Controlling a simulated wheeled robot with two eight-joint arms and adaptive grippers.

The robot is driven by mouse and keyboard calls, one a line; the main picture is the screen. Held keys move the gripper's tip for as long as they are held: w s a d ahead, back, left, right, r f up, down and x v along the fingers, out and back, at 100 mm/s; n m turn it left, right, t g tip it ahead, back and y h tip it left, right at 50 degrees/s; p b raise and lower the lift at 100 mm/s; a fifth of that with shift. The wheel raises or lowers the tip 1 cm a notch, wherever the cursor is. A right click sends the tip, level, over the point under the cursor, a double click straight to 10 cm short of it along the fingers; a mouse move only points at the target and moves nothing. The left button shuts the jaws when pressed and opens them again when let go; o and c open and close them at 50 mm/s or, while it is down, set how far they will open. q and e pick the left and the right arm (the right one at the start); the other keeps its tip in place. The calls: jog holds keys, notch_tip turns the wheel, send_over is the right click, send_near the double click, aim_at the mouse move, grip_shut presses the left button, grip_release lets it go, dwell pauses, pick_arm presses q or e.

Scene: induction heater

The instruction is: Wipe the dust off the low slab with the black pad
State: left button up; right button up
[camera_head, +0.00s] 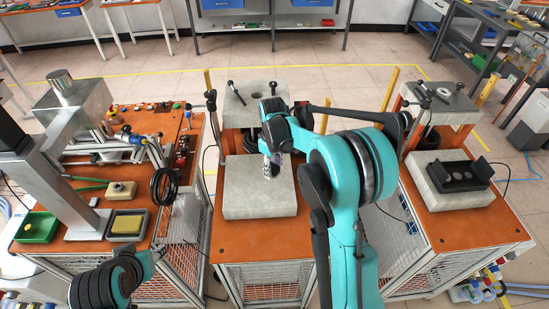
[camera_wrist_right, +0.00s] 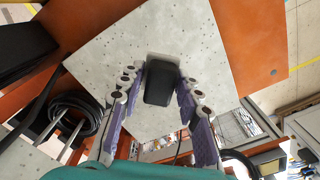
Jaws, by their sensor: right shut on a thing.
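The low slab (camera_head: 243,200) is a pale grey block on the orange top of the middle cart. It also fills much of the right wrist view (camera_wrist_right: 215,75), speckled with small dark spots; I cannot tell dust from pores. My right gripper (camera_head: 271,168) points down over the slab's upper middle part. In the right wrist view its two fingers (camera_wrist_right: 160,88) are shut on the black pad (camera_wrist_right: 159,86), a dark rounded block. The pad is over the slab; I cannot tell whether it touches.
Behind the slab stands a taller grey block (camera_head: 262,98) with upright posts. The left cart (camera_head: 150,190) carries a metal stand, green tray (camera_head: 38,228) and tools. The right cart holds another slab (camera_head: 450,190) with a black fixture. Bare orange top (camera_head: 260,240) lies in front of the slab.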

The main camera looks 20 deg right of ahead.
jog(key=shift+a+r+p, duration=0.15)
jog(key=shift+r+p, duration=0.25)
jog(key=shift+r, duration=0.7)
